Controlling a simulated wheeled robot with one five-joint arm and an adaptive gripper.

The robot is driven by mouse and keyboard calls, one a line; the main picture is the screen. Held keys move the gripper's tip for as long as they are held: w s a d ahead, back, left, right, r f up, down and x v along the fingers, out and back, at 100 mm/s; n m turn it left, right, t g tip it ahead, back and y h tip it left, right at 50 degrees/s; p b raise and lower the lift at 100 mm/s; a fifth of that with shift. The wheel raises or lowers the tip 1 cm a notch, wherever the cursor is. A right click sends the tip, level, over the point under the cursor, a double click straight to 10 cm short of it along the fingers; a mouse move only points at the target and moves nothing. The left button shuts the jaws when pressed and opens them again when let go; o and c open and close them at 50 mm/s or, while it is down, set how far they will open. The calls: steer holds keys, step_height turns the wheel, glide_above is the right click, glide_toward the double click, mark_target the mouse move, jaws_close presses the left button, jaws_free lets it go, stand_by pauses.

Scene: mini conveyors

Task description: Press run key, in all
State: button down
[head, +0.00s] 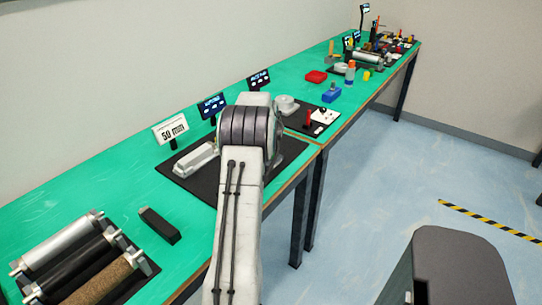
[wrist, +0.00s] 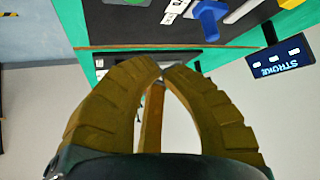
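My gripper (wrist: 161,70) shows in the wrist view with its ribbed brown fingers curved together. The tips meet or nearly meet, with nothing visible between them. Above the tips, at the top edge, is a dark panel (wrist: 268,12) on the green bench, with a blue knob (wrist: 208,18), white strips and part of a green round piece (wrist: 126,2). It is apart from the fingers. I cannot make out which piece is the run key. In the head view my arm covers the middle of the bench, and my gripper cannot be made out.
A long green bench (head: 110,185) runs along the wall. It bears rollers (head: 62,243), a black block (head: 160,225), a "50 mm" sign (head: 171,129), a red tray (head: 316,76) and a blue block (head: 331,93). A "STROKE" sign (wrist: 280,58) stands right in the wrist view. Blue floor (head: 390,185) is open.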

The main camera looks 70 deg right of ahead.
step_height(320, 180, down, 4)
steer(key=shift+r+b, duration=0.15)
steer(key=shift+b, duration=0.85)
steer(key=f+b, duration=0.2)
steer(key=shift+b, duration=0.35)
